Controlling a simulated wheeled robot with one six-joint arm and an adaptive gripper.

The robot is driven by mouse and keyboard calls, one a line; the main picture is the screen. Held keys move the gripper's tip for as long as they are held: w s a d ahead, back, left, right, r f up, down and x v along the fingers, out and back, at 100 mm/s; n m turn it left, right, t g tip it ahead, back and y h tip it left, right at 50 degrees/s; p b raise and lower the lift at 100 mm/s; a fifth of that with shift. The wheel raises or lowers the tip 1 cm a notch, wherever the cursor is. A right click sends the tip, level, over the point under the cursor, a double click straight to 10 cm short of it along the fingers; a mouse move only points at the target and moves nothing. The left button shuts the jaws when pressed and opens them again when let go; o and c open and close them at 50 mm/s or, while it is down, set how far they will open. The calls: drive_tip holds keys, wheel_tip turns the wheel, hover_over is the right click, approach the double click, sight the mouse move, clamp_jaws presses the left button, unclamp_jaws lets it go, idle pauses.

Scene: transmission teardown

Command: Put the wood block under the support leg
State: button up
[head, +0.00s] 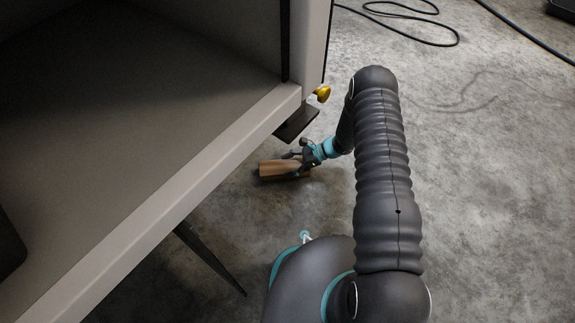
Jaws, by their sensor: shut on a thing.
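The wood block (273,170) is a brown piece low over or on the concrete floor; I cannot tell if it touches the floor. My gripper (296,163) is shut on the block's right part and hides some of it. The block lies just below and left of a dark flat foot (297,124) under the cabinet's corner, which looks like the support leg's foot. In this view the block and the foot are apart. The leg above the foot is mostly hidden by the cabinet edge.
A large beige cabinet frame (165,215) fills the left, with a yellow knob (322,93) at its corner. A thin dark strut (210,258) slants below its edge. Black cable (425,42) lies on the floor at the top. The floor at right is mostly clear.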

drive_tip(key=o, duration=1.5)
drive_tip(key=shift+f, duration=0.1)
drive_tip(key=shift+r, duration=0.25)
drive_tip(key=p+v, duration=0.1)
drive_tip(key=v, duration=1.1)
